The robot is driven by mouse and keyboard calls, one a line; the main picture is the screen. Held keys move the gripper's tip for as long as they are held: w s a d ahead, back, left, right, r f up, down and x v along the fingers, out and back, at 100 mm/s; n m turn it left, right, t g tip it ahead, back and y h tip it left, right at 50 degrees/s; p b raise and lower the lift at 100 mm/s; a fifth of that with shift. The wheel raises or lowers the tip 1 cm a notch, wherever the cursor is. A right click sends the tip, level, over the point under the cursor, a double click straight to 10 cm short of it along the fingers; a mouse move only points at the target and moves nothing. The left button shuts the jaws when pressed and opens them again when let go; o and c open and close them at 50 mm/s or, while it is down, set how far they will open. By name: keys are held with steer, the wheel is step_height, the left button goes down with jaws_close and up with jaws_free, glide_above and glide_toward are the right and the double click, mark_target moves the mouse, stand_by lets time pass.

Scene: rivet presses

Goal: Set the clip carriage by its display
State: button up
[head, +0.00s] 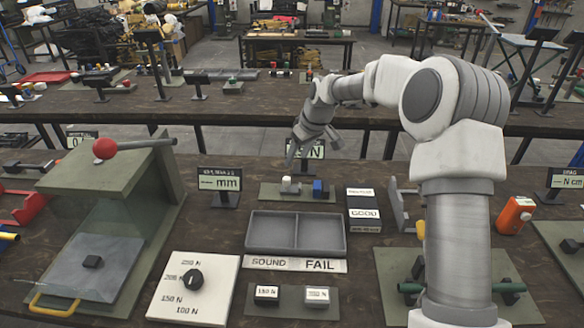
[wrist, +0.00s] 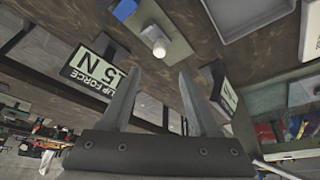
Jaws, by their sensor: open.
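A green-grey plate (head: 264,189) at the middle of the bench carries a white block (head: 290,185) and a blue block (head: 320,188); I cannot tell for sure which is the clip carriage. In the wrist view the white piece (wrist: 155,42) has a rounded top, and the blue one (wrist: 125,10) is at the upper edge. A display labelled CLIP FORCE (wrist: 92,77) ends in "5 N"; any digit before it is hidden by my finger or unclear. In the head view my gripper partly covers that display (head: 318,150). My gripper (head: 297,162) (wrist: 160,73) is open and empty, above and behind the plate.
A grey two-compartment tray (head: 297,215) marked SOUND and FAIL lies in front. A "mm" display (head: 219,184) stands left. A dial panel (head: 190,285) and a press with a red-knobbed lever (head: 104,148) are at left. A dark box marked GOOD (head: 364,212) is at right.

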steer(key=v, duration=0.5)
steer(key=shift+s+r, duration=0.1)
steer(key=shift+r, duration=0.3)
steer(key=s+d+r+m+h, duration=0.1)
steer(key=s+d+r, duration=0.25)
steer(key=s, duration=0.35)
steer(key=s+d+r+m+t+h, duration=0.1)
steer(key=s+d+r+m, duration=0.1)
steer(key=s+r, duration=0.35)
steer(key=s+d+r+m+h, duration=0.1)
steer(key=s+d+r, duration=0.15)
steer(key=s, duration=0.55)
steer(key=s+d+f+m, duration=0.1)
steer(key=s+d+m, duration=0.1)
steer(key=s, duration=0.7)
steer(key=s+d+f+m+t, duration=0.1)
steer(key=s+d+m, duration=0.1)
steer(key=s, duration=0.7)
steer(key=shift+d+m+p, duration=0.3)
steer(key=shift+d+p, duration=0.05)
steer(key=shift+p, duration=0.05)
